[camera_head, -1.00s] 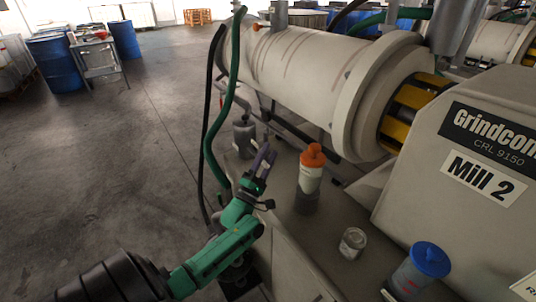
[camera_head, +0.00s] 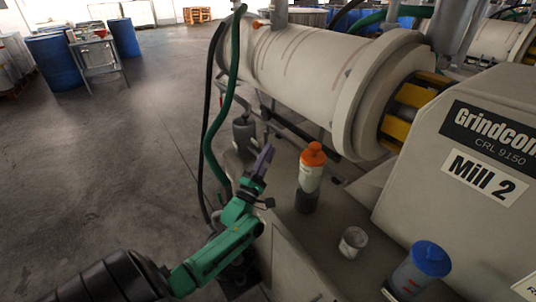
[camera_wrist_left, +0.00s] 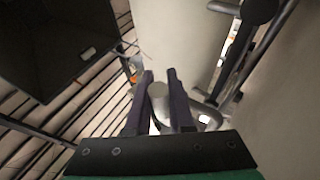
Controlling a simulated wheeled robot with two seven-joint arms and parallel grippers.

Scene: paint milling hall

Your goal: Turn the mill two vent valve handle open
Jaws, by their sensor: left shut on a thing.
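My left gripper (camera_head: 263,159), with purple fingers on a green arm, is at the near side of the Mill 2 bench, beside the pipework under the big cylinder. In the left wrist view its two fingers (camera_wrist_left: 161,92) stand close on both sides of a light grey rounded bar, which I take as the vent valve handle (camera_wrist_left: 158,92). The gripper is shut on it. The handle's lower end runs into a bent grey pipe (camera_wrist_left: 207,120). In the head view the fingers hide the handle, so its angle is unclear. My right gripper is not in view.
Green and black hoses (camera_head: 222,120) hang behind the gripper. Open floor lies to the left.

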